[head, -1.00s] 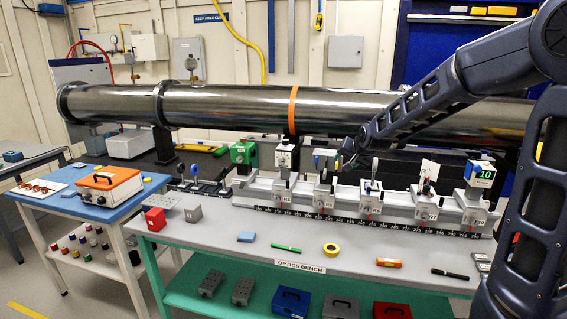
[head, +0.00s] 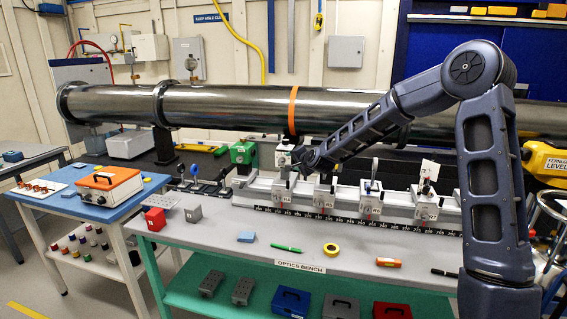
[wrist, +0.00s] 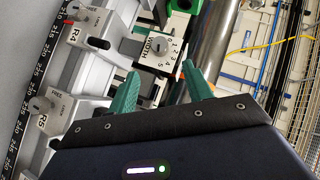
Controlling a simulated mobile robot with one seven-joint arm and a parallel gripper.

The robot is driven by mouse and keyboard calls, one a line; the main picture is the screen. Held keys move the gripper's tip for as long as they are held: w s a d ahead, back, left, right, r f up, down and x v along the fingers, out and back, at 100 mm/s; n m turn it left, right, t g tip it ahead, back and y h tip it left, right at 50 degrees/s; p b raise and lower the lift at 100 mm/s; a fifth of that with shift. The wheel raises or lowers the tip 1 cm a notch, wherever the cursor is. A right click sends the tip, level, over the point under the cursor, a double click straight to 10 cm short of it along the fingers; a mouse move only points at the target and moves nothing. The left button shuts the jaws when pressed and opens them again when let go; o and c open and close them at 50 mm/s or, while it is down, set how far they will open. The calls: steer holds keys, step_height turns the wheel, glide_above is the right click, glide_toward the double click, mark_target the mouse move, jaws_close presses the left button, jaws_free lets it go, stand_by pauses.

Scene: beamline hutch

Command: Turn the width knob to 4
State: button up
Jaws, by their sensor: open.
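Carriers R4 (wrist: 88,28) and R5 (wrist: 45,106) stand along the rail (head: 340,200) in the wrist view. A green unit (head: 243,153) is left of the block. The large steel pipe (head: 230,107) runs behind. The bench front holds a pen, tape and small blocks.

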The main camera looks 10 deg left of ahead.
mark_target(283, 161)
steer(key=x, duration=1)
steer(key=shift+w+a, duration=0.1)
steer(key=shift+w, duration=0.05)
steer(key=shift+c, duration=0.2)
steer(key=c, duration=0.9)
